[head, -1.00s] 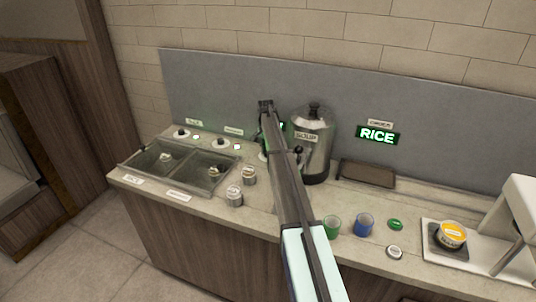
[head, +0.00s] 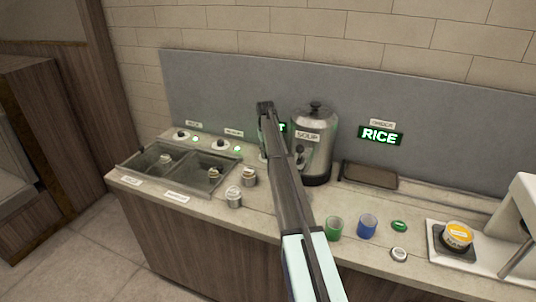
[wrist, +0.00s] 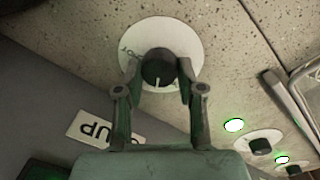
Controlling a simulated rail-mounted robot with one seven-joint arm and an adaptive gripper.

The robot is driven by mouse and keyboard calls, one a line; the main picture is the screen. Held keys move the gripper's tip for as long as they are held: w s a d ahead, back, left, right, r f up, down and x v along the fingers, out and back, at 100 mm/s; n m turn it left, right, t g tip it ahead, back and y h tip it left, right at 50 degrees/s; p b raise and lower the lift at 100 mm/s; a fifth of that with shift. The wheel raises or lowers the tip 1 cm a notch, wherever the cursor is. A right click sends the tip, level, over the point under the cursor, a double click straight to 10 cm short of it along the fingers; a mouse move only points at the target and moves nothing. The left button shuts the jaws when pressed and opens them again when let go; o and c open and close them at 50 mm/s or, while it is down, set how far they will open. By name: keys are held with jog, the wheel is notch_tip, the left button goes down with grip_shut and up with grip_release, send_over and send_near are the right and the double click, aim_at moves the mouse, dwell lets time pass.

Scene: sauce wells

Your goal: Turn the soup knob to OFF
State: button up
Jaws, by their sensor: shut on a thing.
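The soup knob (wrist: 157,67) is a dark round knob with a white pointer line, on a white dial (wrist: 182,38) with small lettering. In the wrist view its line points toward the bottom of the picture. My gripper (wrist: 158,78) is shut on the knob, one finger on each side. A white label (wrist: 95,128) reading "UP", partly hidden by a finger, shows beside it. In the head view my arm hides the knob and most of the gripper. The metal soup pot (head: 319,150), labelled SOUP, stands just right of my arm.
Small jars (head: 234,197) sit in front. Green (head: 334,228) and blue (head: 367,225) cups stand right of my arm. A lit RICE sign (head: 380,135) is at the back.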

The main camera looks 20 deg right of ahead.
jog(key=n, duration=0.4)
jog(key=shift+s+f+n+b, duration=0.1)
jog(key=shift+n+b, duration=0.2)
jog(key=shift+b, duration=0.05)
jog(key=shift+a+n, duration=0.1)
jog(key=shift+n, duration=1.5)
jog(key=o, duration=1.1)
jog(key=shift+o, duration=0.2)
notch_tip(320, 180, up, 12)
jog(key=shift+s+a, duration=0.2)
jog(key=shift+a, duration=0.05)
